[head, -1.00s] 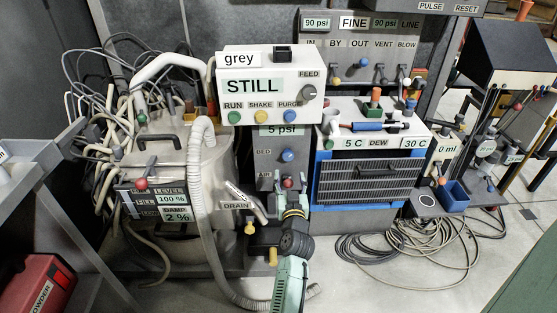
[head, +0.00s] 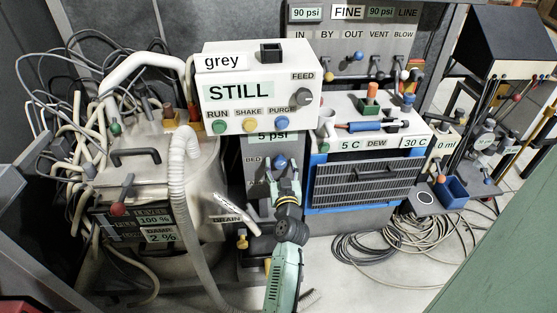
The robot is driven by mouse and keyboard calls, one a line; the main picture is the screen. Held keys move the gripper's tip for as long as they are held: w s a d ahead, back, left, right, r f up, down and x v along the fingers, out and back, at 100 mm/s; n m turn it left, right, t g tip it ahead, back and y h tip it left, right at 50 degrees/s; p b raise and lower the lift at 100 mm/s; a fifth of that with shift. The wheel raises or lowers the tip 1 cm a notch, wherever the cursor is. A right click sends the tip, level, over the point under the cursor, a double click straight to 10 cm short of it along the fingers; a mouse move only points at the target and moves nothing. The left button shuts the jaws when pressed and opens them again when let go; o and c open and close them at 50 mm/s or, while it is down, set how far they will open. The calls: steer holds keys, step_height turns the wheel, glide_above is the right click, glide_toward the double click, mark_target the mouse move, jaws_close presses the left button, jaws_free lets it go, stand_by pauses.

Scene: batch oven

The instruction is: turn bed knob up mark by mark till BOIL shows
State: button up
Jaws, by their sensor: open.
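The blue bed knob (head: 280,162) is on a grey upright panel beside the BED label (head: 252,161). My gripper (head: 283,177) is open, with its two fingers pointing up at the knob from just below. I cannot tell whether the fingertips reach around it or stay short of it. The display (head: 238,91) on the grey-labelled white box above reads STILL. The lower part of the panel, including the red knob under BED, is hidden behind my gripper.
A ribbed hose (head: 185,190) runs down left of the panel, near the drain pipe (head: 236,212). The white box (head: 260,118) overhangs the knob. The DEW unit (head: 362,180) stands close on the right. Cables lie on the floor.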

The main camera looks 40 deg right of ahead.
steer(key=shift+w+d, duration=0.1)
steer(key=shift+w, duration=0.05)
steer(key=shift+c, duration=0.4)
steer(key=c, duration=1.1)
